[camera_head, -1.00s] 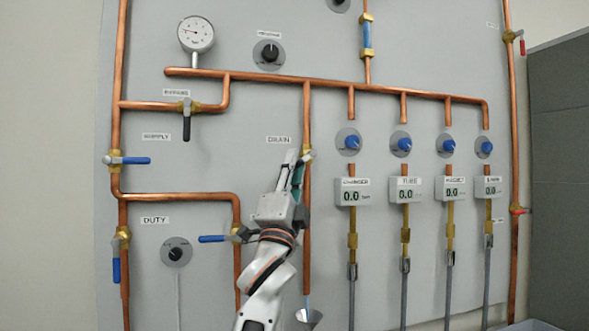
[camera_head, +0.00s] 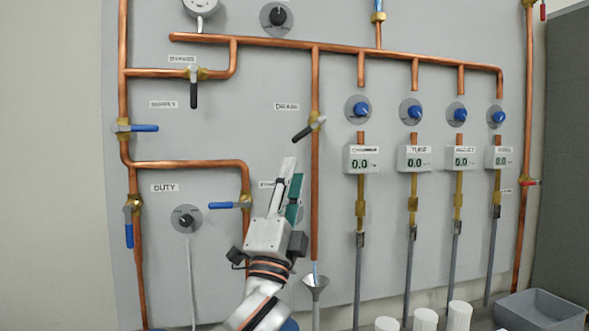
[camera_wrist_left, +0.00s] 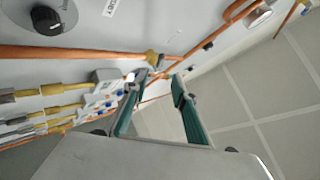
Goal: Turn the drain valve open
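The drain valve (camera_head: 316,123) is a brass body on the vertical copper pipe right of the DRAIN label (camera_head: 286,107). Its dark lever (camera_head: 302,133) slants down and left, at an angle to the pipe. My left gripper (camera_head: 293,168) is below the lever, pointing up, apart from it in the picture. In the left wrist view its two green-padded fingers (camera_wrist_left: 155,84) stand apart with nothing between them. A brass valve fitting (camera_wrist_left: 152,59) shows just beyond the fingertips there. My right gripper is not in view.
A funnel (camera_head: 315,282) stands under the drain pipe's lower end, with a pale blue strip between them. A blue-handled valve (camera_head: 230,205) is left of my left gripper. Gauge boxes (camera_head: 361,159) and blue knobs (camera_head: 358,109) line the right. A grey bin (camera_head: 541,309) stands lower right.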

